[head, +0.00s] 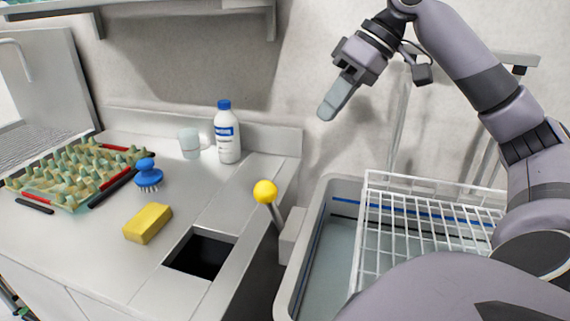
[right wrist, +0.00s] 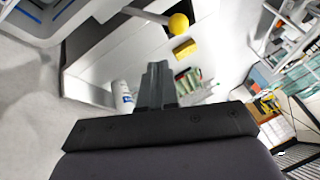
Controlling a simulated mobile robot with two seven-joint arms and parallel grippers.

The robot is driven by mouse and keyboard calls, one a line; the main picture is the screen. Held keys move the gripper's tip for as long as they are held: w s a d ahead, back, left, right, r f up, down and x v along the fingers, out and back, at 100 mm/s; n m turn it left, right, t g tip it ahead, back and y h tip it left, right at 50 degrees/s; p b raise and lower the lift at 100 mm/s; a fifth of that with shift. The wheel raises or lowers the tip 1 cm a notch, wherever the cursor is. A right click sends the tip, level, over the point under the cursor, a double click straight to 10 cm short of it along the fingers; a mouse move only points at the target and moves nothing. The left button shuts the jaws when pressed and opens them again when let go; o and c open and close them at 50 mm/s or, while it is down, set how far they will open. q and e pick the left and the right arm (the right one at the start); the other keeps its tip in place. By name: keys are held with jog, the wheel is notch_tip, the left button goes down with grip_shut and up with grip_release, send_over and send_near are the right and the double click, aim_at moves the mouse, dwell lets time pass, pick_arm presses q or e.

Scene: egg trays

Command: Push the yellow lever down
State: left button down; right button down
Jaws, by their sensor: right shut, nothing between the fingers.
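The yellow lever has a round yellow knob (head: 265,192) on a grey rod, which stands up at a tilt beside the counter's right edge. The knob also shows at the top of the right wrist view (right wrist: 178,23). My right gripper (head: 328,112) is shut and empty. It hangs in the air above and to the right of the knob in the head view, apart from it. Its closed fingers also show in the middle of the right wrist view (right wrist: 157,75). My left gripper is not in view.
A grey basin (head: 318,235) with a white wire rack (head: 400,215) lies right of the lever. On the counter are a yellow sponge (head: 148,223), a blue brush (head: 147,172), a white bottle (head: 227,135), a cup (head: 189,144) and an egg tray (head: 62,205). The counter has a dark square opening (head: 200,254).

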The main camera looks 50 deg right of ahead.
jog(key=b, duration=0.1)
send_near(273, 183)
notch_tip(273, 183, down, 5)
jog(key=w, duration=0.3)
jog(key=shift+a+f, duration=0.6)
jog(key=shift+a, duration=0.1)
